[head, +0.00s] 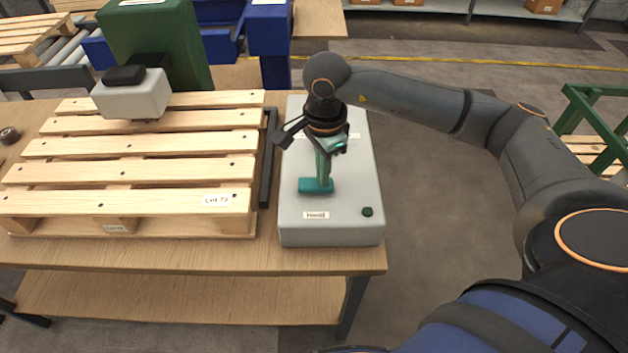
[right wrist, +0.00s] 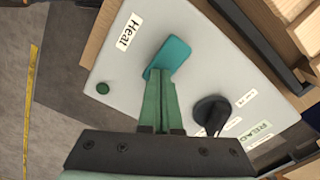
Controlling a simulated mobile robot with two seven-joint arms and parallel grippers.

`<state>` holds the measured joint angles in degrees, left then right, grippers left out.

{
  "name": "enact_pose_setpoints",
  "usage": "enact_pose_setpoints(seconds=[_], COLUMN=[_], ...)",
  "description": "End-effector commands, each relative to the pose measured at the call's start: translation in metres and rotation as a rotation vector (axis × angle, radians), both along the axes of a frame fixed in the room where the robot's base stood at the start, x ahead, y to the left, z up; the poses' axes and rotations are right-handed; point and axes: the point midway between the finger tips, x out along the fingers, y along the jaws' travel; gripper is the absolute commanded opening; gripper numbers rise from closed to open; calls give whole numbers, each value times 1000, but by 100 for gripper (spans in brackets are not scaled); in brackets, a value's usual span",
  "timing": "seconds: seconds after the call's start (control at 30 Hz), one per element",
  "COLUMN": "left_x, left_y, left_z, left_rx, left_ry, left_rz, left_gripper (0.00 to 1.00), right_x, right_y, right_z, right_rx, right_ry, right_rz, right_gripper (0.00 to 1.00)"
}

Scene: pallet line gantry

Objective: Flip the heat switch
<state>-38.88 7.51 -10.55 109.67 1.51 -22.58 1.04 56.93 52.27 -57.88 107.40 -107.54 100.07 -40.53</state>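The heat switch is a teal lever (head: 316,186) on the top of a grey control box (head: 330,230), near its front edge. It also shows in the right wrist view (right wrist: 174,54), beside the "Heat" label (right wrist: 129,32). My right gripper (head: 323,178) points down over the box with its green fingers together. Its fingertips (right wrist: 160,82) are at the teal lever and hide part of it. I cannot tell whether they pinch the lever or only press against it. My left gripper is not in view.
A green button (head: 367,211) sits at the box's front right corner. A black knob (right wrist: 212,110) stands farther back on the box. A wooden pallet (head: 130,170) lies left of the box, with a dark rail (head: 268,160) between them. Open floor lies to the right.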

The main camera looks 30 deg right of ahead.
Motion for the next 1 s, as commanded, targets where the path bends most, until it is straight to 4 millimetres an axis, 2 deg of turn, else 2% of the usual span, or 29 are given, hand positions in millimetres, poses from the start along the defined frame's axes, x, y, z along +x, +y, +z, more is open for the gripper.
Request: enact_pose_setpoints(seconds=[0.23,1.0], left_x=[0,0], left_y=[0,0], left_z=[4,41], left_rx=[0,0], left_ry=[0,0], left_rz=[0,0], left_gripper=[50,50], right_x=[-1,-1], right_y=[1,0], right_z=[4,67], right_rx=[1,0], right_ry=[4,2], right_rz=[1,0], right_gripper=[0,0])
